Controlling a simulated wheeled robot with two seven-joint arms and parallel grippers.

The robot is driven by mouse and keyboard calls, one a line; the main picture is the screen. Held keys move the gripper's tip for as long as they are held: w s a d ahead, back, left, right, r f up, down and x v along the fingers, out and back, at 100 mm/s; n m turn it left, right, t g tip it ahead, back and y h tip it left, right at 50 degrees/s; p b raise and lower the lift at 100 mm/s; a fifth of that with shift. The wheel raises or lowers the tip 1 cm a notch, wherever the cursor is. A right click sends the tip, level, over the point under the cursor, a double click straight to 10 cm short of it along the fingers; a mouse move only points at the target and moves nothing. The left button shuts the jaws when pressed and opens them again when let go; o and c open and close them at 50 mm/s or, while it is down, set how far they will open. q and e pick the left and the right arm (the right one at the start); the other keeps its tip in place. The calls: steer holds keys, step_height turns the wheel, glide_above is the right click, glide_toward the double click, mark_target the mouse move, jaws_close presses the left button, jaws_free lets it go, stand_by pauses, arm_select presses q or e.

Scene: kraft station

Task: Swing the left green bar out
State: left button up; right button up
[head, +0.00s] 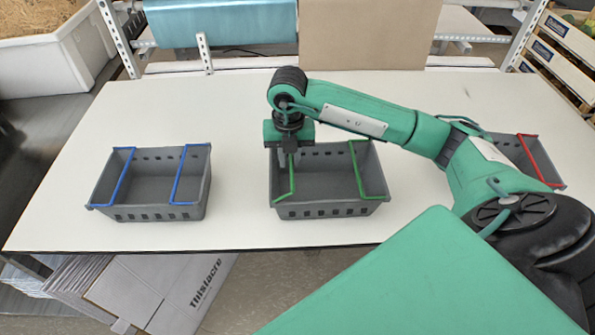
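The grey crate (330,211) with two green bars stands in the middle of the table. The left green bar (292,182) runs from back to front near the crate's left side, with its bent end at the front rim. The right green bar (357,170) lies near the right side. My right gripper (287,164) points down over the back part of the left green bar. Its fingers are small and dark, partly hidden under the wrist, and I cannot tell whether they touch the bar or how wide they are. My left gripper is out of view.
A grey crate with blue bars (155,212) stands to the left, and one with red bars (548,170) stands to the right, partly behind my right arm. The white table (240,190) is clear between the left and middle crates.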

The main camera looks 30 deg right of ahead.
steer(key=shift+w+a+r, duration=0.1)
steer(key=shift+a, duration=0.05)
steer(key=shift+w+a+r, duration=0.45)
steer(key=shift+a, duration=0.4)
steer(key=shift+w+a+r+p, duration=0.3)
steer(key=shift+w+a, duration=0.3)
steer(key=shift+a, duration=0.35)
steer(key=shift+w+a, duration=0.35)
steer(key=shift+a, duration=0.2)
steer(key=shift+w+a, duration=0.35)
steer(key=shift+a, duration=0.2)
